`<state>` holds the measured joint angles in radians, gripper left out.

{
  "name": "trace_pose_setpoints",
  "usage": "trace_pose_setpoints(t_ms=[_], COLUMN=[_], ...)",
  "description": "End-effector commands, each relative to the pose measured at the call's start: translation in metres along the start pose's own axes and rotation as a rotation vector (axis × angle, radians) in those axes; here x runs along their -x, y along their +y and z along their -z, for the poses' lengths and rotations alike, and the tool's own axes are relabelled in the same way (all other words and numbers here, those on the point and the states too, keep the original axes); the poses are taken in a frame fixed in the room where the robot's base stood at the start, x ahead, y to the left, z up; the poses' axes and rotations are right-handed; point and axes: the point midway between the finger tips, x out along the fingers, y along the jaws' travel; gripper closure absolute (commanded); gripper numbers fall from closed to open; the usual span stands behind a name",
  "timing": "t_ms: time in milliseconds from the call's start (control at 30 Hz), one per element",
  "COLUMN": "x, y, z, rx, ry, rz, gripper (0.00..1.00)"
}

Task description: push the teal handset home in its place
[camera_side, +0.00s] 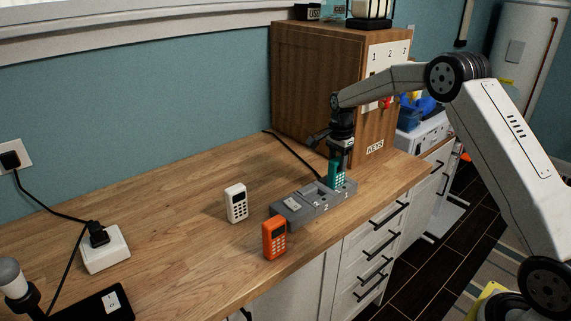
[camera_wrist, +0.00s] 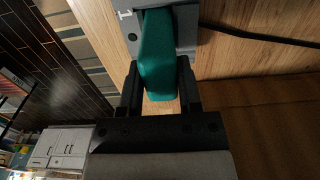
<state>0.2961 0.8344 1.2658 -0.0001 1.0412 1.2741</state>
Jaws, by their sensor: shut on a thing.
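The teal handset (camera_side: 336,174) stands upright at the right end of the grey charging dock (camera_side: 291,217). My gripper (camera_side: 340,155) is above the dock, its fingers shut on the handset's upper part. In the wrist view the teal handset (camera_wrist: 158,55) lies between the two fingers of my gripper (camera_wrist: 158,90), and its far end meets the grey dock (camera_wrist: 187,22) next to a white mark. Its lower end is hidden, so I cannot tell how deep it sits. The dock's other places look empty.
An orange handset (camera_side: 274,240) stands in front of the dock, near the counter's front edge. A white handset (camera_side: 236,203) stands behind it to the left. A wooden key cabinet (camera_side: 315,85) rises behind my gripper. A black cable (camera_side: 290,150) runs to the dock.

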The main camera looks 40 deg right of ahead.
Motion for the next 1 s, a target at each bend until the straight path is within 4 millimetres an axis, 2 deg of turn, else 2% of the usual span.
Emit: trace_pose_setpoints(t_ms=[300,333,433,667,700,767,1000], x=[0.0003,0.0003,0.0003,0.0001,-0.0003,-0.0003,-0.0002], y=[-0.0001,-0.0001,-0.0001,0.0000,0.0002,0.0002,0.0001], z=[0.0000,0.0000,0.0000,0.0000,0.0000,0.0000,0.0000], rx=[0.000,0.000,0.000,0.000,0.000,0.000,0.000], ry=[0.000,0.000,0.000,0.000,0.000,0.000,0.000], rz=[0.001,0.001,0.001,0.000,-0.001,-0.001,-0.001], gripper=[0.97,0.47,0.15,0.15,0.28,0.44,0.44])
